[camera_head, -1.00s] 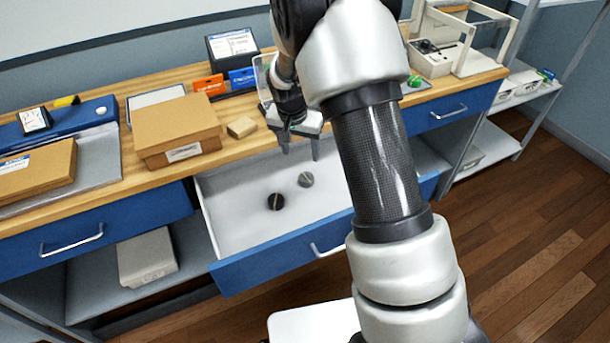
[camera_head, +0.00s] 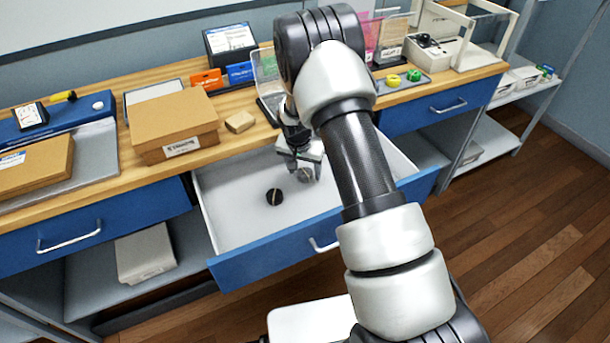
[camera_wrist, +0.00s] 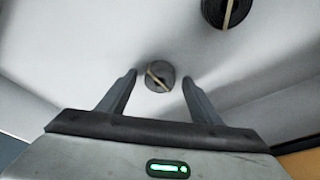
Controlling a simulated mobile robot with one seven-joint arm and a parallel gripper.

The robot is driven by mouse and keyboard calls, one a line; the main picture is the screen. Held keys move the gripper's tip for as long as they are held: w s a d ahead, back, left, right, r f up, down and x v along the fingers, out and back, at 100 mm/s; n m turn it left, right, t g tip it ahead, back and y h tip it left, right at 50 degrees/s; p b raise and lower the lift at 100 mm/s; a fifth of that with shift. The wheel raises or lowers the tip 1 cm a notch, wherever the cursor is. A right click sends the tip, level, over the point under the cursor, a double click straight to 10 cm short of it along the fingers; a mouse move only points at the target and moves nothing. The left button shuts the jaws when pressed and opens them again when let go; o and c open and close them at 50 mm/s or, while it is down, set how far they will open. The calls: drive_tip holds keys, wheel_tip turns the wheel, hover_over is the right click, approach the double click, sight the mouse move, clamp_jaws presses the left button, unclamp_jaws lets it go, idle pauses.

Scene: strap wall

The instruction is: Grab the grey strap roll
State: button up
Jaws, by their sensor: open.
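The grey strap roll (camera_head: 306,174) lies in the open drawer (camera_head: 232,222), partly hidden by my gripper in the head view. In the wrist view the grey strap roll (camera_wrist: 159,77) has a pale band across it and sits between the tips of my open fingers, not gripped. My gripper (camera_head: 305,166) is above the drawer, pointing down; it also shows in the wrist view (camera_wrist: 160,88). A darker black roll (camera_head: 274,196) with a pale band lies to the left in the drawer; it is at the top right in the wrist view (camera_wrist: 227,10).
The drawer's blue front (camera_head: 275,248) and side walls bound the space around the rolls. On the worktop behind stand a cardboard box (camera_head: 175,128), a small tan block (camera_head: 240,122) and green and yellow rolls (camera_head: 403,78). The drawer floor left of the rolls is bare.

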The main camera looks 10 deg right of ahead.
drive_tip(key=shift+f, duration=0.1)
drive_tip(key=shift+c, duration=0.6)
drive_tip(key=c, duration=1)
